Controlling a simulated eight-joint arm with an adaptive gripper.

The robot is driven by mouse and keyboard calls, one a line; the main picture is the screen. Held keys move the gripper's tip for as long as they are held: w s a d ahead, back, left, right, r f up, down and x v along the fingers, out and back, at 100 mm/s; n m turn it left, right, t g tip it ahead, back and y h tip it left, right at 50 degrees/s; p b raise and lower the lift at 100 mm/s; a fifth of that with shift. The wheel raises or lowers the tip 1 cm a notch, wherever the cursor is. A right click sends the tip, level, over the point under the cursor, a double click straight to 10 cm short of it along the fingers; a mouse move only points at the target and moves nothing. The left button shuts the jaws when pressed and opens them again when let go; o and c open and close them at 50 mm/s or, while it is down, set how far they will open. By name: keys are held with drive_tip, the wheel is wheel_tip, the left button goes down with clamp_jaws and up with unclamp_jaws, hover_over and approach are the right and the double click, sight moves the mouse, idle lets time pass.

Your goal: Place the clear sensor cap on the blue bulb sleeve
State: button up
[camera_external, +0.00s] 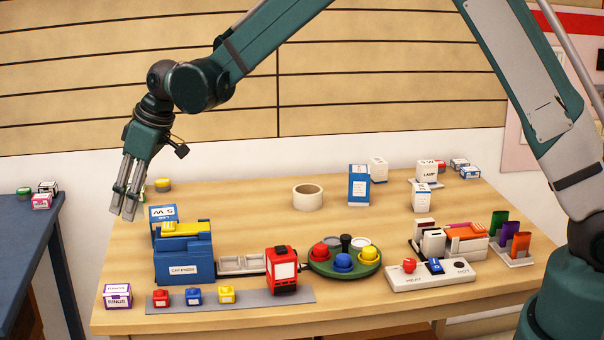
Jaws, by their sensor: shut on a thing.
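My gripper (124,212) hangs at the left, fingers pointing down, above the table's left edge area. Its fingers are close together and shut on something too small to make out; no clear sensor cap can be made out. A small blue piece (195,296) with a white label sits between a red and a yellow one on a grey strip at the front left. A blue domed piece (343,263) sits on a round green tray (318,271). I cannot tell which of these is the blue bulb sleeve. My gripper is apart from both, up and to the left.
A blue box labelled cap press (183,257) and a blue-white box (162,215) stand near my gripper. A red machine (283,268) stands right of the press. A tape roll (308,197) lies mid-table. A white button panel (430,275) is front right. The table's back left is mostly clear.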

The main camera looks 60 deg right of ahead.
drive_tip(key=w+d+r+p, duration=0.1)
drive_tip(key=w+d+r, duration=0.1)
drive_tip(key=d, duration=0.4)
drive_tip(key=w+d+r+m+p, duration=0.1)
drive_tip(key=w+d+r+p, duration=0.1)
drive_tip(key=d, duration=0.5)
drive_tip(key=shift+w+r+p, duration=0.2)
drive_tip(key=shift+r+p, duration=0.1)
drive_tip(key=shift+r, duration=0.35)
approach(155, 211)
drive_tip(key=shift+w+a+f, duration=0.3)
drive_tip(key=shift+w+a, duration=0.4)
drive_tip(key=shift+w, duration=0.1)
drive_tip(key=shift+f, duration=0.1)
drive_tip(key=shift+f, duration=1.8)
drive_tip(key=shift+f, duration=0.1)
drive_tip(key=o, duration=0.3)
drive_tip(key=shift+f+b, duration=0.1)
drive_tip(key=shift+b, duration=0.2)
drive_tip(key=o, duration=0.5)
drive_tip(key=shift+c, duration=0.2)
